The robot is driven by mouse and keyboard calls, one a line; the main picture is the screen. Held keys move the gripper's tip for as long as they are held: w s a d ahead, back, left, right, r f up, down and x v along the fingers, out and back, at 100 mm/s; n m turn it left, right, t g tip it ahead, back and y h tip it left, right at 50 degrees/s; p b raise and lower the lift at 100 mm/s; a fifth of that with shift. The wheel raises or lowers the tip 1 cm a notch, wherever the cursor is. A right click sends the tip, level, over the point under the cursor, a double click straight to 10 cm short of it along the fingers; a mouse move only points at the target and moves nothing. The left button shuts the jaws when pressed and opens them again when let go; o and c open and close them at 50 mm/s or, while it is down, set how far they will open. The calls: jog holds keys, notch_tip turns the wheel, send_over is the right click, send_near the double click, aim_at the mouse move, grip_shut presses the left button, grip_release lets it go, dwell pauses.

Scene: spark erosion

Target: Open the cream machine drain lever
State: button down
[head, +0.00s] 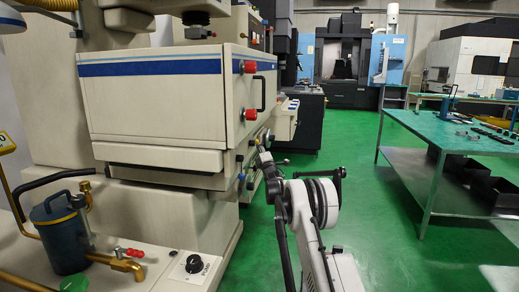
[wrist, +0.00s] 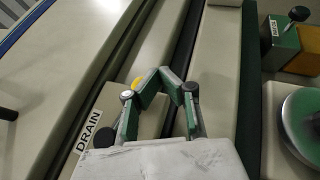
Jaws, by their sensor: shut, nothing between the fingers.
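The cream machine (head: 150,100) with blue stripes fills the left of the head view. In the wrist view a white DRAIN label (wrist: 88,132) lies on a cream surface. A black ball knob (wrist: 104,137) sits just right of this label, left of my gripper; its lever shaft is mostly hidden. My gripper (wrist: 170,77) is shut and empty, its green fingers meeting in a point over the cream surface. A yellow part (wrist: 137,83) shows beside the left finger. In the head view my gripper (head: 264,158) is small and partly hidden, near the machine's right side.
A green-topped workbench (head: 450,128) stands right in the head view. Green floor (head: 385,235) between is clear.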

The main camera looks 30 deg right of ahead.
jog(key=s+d+f, duration=0.2)
jog(key=f, duration=0.4)
jog(key=s+d+f, duration=0.2)
jog(key=s+f, duration=0.1)
jog(key=f, duration=0.3)
jog(key=shift+f, duration=0.25)
